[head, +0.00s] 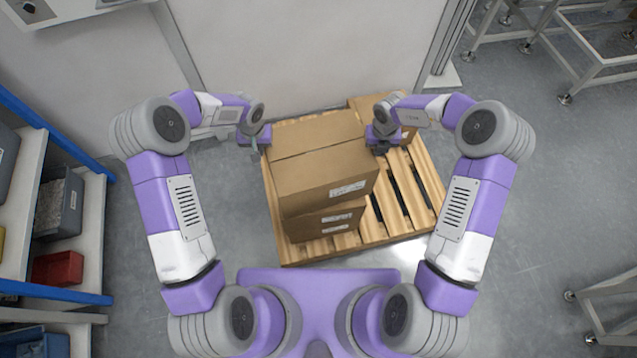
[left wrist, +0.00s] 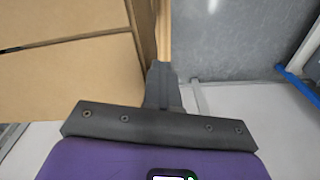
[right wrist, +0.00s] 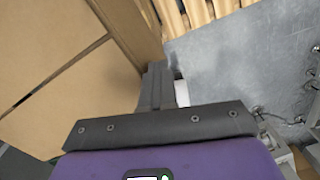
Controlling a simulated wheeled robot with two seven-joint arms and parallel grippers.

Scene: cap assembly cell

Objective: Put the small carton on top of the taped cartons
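A brown carton (head: 325,175) with a white label on its front edge is uppermost on a stack, between my grippers. A lower carton (head: 328,222) with labels shows below its front. Another carton (head: 366,102) shows partly behind at the right. I cannot tell which is the small carton, nor whether the uppermost one rests or is held up. My left gripper (head: 257,148) is at its left side and my right gripper (head: 379,145) at its right side. In both wrist views, the fingers, left (left wrist: 163,85) and right (right wrist: 160,85), are together beside cardboard; contact is unclear.
The cartons stand on a wooden pallet (head: 291,250), whose right-hand slats (head: 424,178) are bare. A wall (head: 310,50) is close behind. A shelf with bins (head: 60,205) stands at the left, and metal frames (head: 590,70) at the right. Grey floor lies clear between.

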